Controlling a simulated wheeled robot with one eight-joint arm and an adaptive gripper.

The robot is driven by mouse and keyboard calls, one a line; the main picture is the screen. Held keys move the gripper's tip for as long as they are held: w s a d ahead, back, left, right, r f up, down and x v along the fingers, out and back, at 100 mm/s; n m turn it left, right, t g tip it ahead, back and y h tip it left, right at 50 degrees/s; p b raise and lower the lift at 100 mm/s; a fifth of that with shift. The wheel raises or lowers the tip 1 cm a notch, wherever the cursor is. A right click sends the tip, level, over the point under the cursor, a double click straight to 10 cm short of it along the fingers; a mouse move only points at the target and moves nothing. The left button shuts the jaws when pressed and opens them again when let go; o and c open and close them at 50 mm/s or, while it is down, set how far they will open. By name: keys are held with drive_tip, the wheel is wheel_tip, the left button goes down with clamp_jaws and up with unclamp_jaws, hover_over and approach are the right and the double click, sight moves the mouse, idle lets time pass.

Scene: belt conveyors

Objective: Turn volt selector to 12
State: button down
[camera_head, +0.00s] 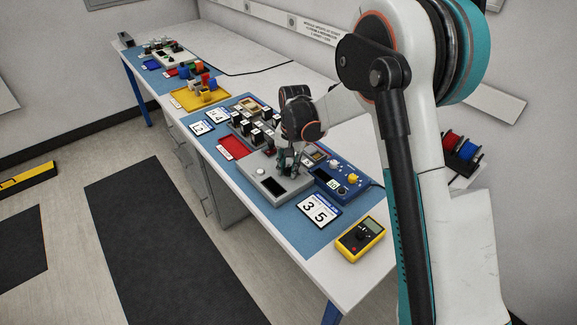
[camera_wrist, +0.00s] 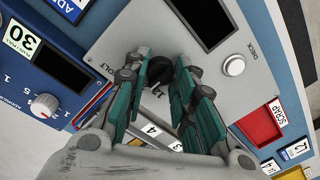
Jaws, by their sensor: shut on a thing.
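The volt selector is a black knob (camera_wrist: 159,70) on a grey sloped panel (camera_wrist: 128,28), with the printed word VOLT beside it in the wrist view. My gripper (camera_wrist: 163,66) has its teal fingers on either side of the knob, shut on it. The fingers and the angle hide most of the scale, so the knob's setting cannot be read. In the head view my gripper (camera_head: 285,168) points down onto the grey panel (camera_head: 255,180), and the knob itself is hidden there.
A blue device (camera_head: 343,178) with a white knob and a 30 label stands beside the panel. Number cards (camera_head: 319,210) and a yellow multimeter (camera_head: 361,235) lie near the table's front end. A red tray (camera_head: 231,147) and several black blocks stand on the other side.

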drive_tip(key=n, duration=0.4)
drive_tip(key=shift+n, duration=0.3)
drive_tip(key=shift+n+g+p, duration=0.3)
drive_tip(key=shift+n+p, duration=0.15)
drive_tip(key=shift+n, duration=1.65)
drive_tip(key=c, duration=2.4)
unclamp_jaws()
drive_tip(key=c, duration=1.3)
unclamp_jaws()
drive_tip(key=shift+r, duration=0.1)
wheel_tip(320, 180, up, 12)
drive_tip(key=shift+w+d, duration=0.2)
drive_tip(key=shift+d, duration=0.2)
